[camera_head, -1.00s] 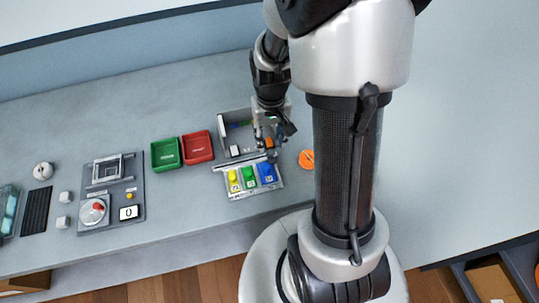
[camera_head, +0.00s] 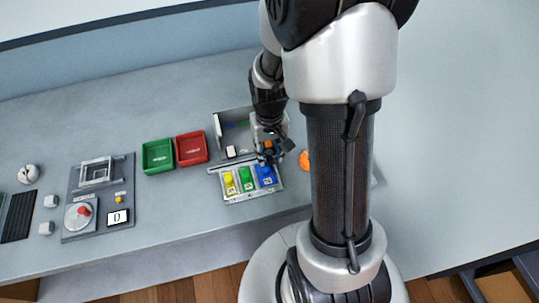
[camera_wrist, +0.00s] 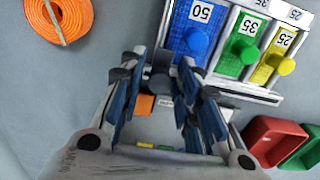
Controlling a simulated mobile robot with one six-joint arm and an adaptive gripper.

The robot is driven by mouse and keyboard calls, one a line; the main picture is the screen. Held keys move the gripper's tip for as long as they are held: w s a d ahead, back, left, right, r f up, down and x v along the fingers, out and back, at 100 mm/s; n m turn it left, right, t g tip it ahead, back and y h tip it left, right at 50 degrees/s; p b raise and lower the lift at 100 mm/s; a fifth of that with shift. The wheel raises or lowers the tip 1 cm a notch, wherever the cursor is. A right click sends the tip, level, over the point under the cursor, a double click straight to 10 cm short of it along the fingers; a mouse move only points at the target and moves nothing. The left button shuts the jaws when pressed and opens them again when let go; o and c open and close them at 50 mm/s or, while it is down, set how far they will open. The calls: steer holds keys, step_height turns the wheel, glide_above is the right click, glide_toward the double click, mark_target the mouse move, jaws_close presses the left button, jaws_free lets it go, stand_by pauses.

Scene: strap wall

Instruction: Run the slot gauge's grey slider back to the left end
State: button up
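The slot gauge (camera_head: 247,196) is a pale tray with yellow, green and blue slots, with a grey rail (camera_head: 232,163) along its far edge. In the wrist view its blue slot (camera_wrist: 197,30) is just beyond my fingers. My gripper (camera_head: 268,158) is low over the rail's right end, by the blue slot. In the wrist view my gripper (camera_wrist: 161,72) has its fingers apart on either side of a short dark-grey piece (camera_wrist: 160,62), apparently the slider. Whether the fingers touch it is unclear. My gripper hides that end of the rail in the head view.
An orange roll (camera_head: 304,160) lies to the right. A grey panel with a dial (camera_head: 79,215) is further left.

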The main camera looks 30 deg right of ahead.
mark_target(211, 172)
steer(key=c, duration=0.4)
steer(key=shift+w+a+p, duration=0.2)
steer(key=shift+w+a, duration=0.6)
steer(key=shift+a, duration=1.9)
steer(key=shift+w+a+p, duration=0.2)
steer(key=shift+w+a, duration=0.55)
steer(key=shift+a, duration=1.9)
steer(key=shift+w+a+p, duration=0.2)
steer(key=shift+w+a, duration=0.6)
steer(key=shift+a, duration=1.9)
steer(key=o, duration=0.5)
steer(key=shift+a, duration=0.15)
steer(key=shift+o, duration=0.4)
steer(key=shift+r, duration=0.1)
